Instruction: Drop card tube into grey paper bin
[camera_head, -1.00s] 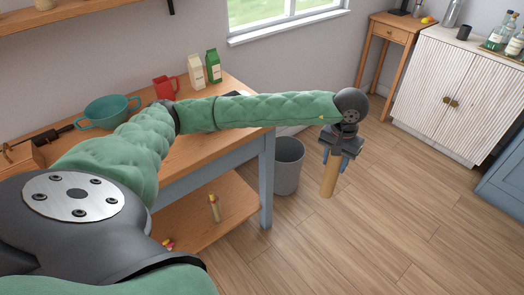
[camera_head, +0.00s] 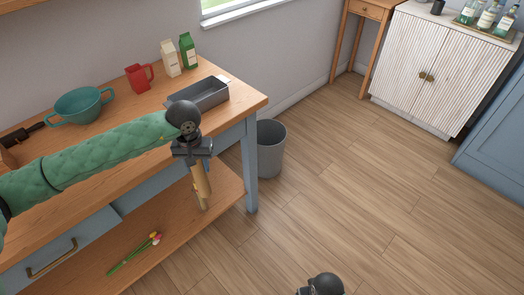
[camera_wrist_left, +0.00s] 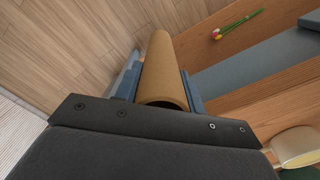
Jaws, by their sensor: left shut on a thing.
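The tan card tube (camera_head: 201,180) hangs from my left gripper (camera_head: 193,158) in the head view. The gripper is shut on it, and the tube points downward in front of the table's edge. The wrist view shows the tube (camera_wrist_left: 162,70) lengthwise between the blue-grey fingers, its near open end facing the camera. The grey paper bin (camera_head: 271,155) stands on the floor right of the table leg. The tube is left of the bin in the picture, apart from it. A dark part of my right wrist shows at the bottom edge; its fingertips are out of frame.
The wooden table (camera_head: 130,120) carries a teal pot (camera_head: 83,105), a red jug (camera_head: 138,77), two cartons and a grey loaf tin (camera_head: 205,95). Its lower shelf (camera_head: 170,240) holds flowers (camera_head: 135,252). A white cabinet (camera_head: 440,70) stands behind. The floor right of the bin is clear.

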